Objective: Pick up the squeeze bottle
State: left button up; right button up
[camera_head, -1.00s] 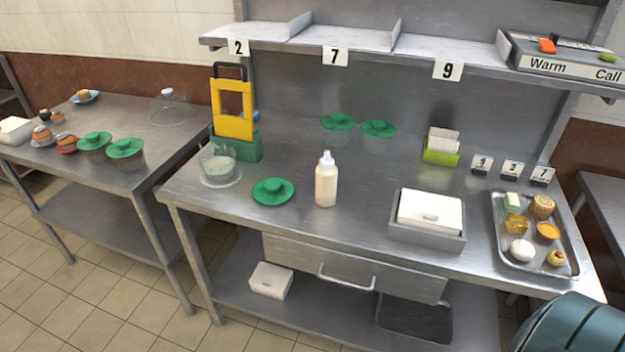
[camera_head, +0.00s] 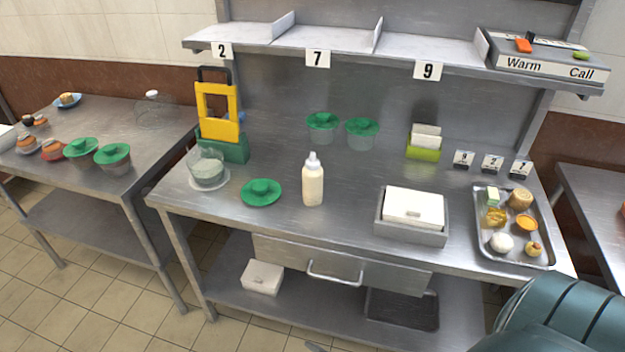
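The squeeze bottle (camera_head: 313,184) is pale cream with a white nozzle cap. It stands upright on the steel table (camera_head: 330,225), near the middle and toward the front edge. Nothing touches it. No gripper fingers show in the head view. A teal arm part of mine fills the lower right corner, well apart from the bottle.
Left of the bottle are a green lid (camera_head: 261,193) and a glass bowl (camera_head: 207,168). Right of it is a grey tray with a white box (camera_head: 413,207), then a food tray (camera_head: 541,262). Green-lidded containers (camera_head: 322,127) stand behind. A shelf (camera_head: 400,47) overhangs the back.

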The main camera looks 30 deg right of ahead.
pick_arm(q)
jog(key=s+a+r+g+y+p, duration=0.1)
jog(key=s+a+r+g+p, duration=0.25)
jog(key=s, duration=0.25)
pick_arm(e)
jog(key=w+d+r+n+t+h, duration=0.1)
jog(key=w+d+r+n+h, duration=0.2)
jog(key=r, duration=0.8)
jog(key=w+d+r+n+t+h, duration=0.15)
jog(key=d+r, duration=0.35)
jog(key=r, duration=0.5)
jog(key=w+d+r+n+t+h, duration=0.1)
jog(key=d+r+n, duration=0.35)
jog(key=r, duration=0.65)
jog(key=n+t+h, duration=0.2)
jog(key=n+t, duration=0.2)
jog(key=n, duration=0.8)
send_near(314, 181)
jog(key=d+v, duration=0.1)
jog(key=v, duration=0.4)
pick_arm(q)
jog(key=s+a+f, duration=0.2)
jog(key=s+f, duration=0.8)
jog(key=s, duration=0.4)
jog(key=shift+a+p, duration=0.35)
jog(key=shift+p, duration=0.05)
pick_arm(e)
jog(key=shift+w+a+n+y, duration=0.15)
jog(key=shift+a+n+y, duration=0.05)
jog(key=shift+n+y, duration=0.2)
